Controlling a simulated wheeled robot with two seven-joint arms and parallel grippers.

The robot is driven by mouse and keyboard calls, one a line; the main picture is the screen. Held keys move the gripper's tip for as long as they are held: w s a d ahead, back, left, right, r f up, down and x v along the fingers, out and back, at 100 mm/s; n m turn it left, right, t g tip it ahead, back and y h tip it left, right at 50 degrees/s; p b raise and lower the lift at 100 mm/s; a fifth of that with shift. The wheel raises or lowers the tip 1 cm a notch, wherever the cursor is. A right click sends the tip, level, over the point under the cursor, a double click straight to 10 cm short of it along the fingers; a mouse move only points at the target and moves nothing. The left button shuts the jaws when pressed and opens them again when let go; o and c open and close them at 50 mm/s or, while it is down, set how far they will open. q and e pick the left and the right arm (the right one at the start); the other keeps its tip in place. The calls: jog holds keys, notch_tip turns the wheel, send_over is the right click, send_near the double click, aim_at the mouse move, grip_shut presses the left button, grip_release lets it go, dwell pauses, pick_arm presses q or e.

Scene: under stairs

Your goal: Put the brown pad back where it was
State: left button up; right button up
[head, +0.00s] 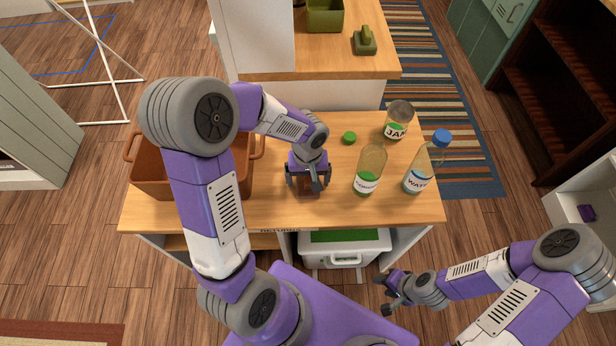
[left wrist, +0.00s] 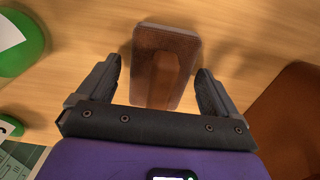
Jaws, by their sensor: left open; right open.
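The brown pad (left wrist: 183,40) lies on the wooden tabletop, its raised brown grip between the open fingers of my left gripper (left wrist: 158,88) in the left wrist view. I cannot tell whether the fingers touch it. In the head view my left gripper (head: 308,183) points down over the table's middle and mostly hides the pad. My right gripper (head: 388,293) is open and empty, off the table's front right side.
A brown bin (head: 150,178) stands left on the table (head: 285,216). A counter behind holds a green bin (head: 325,17) and a green gripped block (head: 364,42).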

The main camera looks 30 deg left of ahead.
pick_arm(q)
notch_tip(320, 180, up, 12)
jog(key=p, duration=0.4)
jog(key=shift+r, duration=0.1)
dwell(0.3)
